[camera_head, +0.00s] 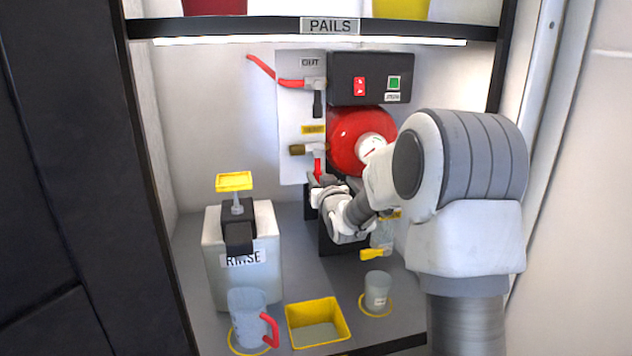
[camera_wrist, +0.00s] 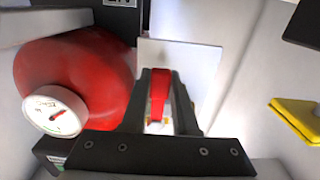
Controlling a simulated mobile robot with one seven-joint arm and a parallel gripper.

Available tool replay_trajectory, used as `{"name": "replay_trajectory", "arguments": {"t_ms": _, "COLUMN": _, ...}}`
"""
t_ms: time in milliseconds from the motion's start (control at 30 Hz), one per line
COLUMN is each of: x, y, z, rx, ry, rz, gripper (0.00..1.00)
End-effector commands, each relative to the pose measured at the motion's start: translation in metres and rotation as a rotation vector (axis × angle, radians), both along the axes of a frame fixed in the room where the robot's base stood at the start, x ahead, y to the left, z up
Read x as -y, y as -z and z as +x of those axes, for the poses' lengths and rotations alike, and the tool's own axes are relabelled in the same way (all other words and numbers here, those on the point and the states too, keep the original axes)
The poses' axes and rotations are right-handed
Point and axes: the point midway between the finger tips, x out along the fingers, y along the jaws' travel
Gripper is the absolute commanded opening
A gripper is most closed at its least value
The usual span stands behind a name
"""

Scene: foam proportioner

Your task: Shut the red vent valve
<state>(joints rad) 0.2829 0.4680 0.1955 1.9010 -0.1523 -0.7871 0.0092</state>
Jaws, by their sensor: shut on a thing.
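The red vent valve handle (camera_head: 318,165) hangs straight down from the lower valve on the white panel (camera_head: 290,112), under a small yellow label too blurred to read. My gripper (camera_head: 317,182) is at its lower end. In the wrist view the red handle (camera_wrist: 158,95) stands between the two black fingers of my gripper (camera_wrist: 160,90), which are shut on it. The valve body behind is mostly hidden by the fingers in that view.
The red tank (camera_head: 345,135) with a gauge is close beside my gripper. An upper valve with a red lever (camera_head: 262,67) is above, under the OUT label. A RINSE container (camera_head: 215,270), a jug (camera_head: 246,312), a yellow tray (camera_head: 290,325) and a cup (camera_head: 377,288) stand on the counter.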

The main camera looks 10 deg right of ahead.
Motion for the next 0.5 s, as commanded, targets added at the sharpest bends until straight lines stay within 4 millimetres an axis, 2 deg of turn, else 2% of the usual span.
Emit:
{"name": "replay_trajectory", "arguments": {"t_ms": 333, "x": 0.0015, "y": -0.0001, "z": -0.0001, "rx": -0.001, "ry": 0.002, "rz": -0.008, "gripper": 0.00}}
{"name": "replay_trajectory", "arguments": {"t_ms": 367, "x": 0.0016, "y": -0.0001, "z": -0.0001, "rx": -0.001, "ry": 0.002, "rz": -0.008, "gripper": 0.29}}
{"name": "replay_trajectory", "arguments": {"t_ms": 500, "x": 0.0014, "y": -0.0001, "z": -0.0001, "rx": -0.001, "ry": 0.002, "rz": -0.006, "gripper": 0.54}}
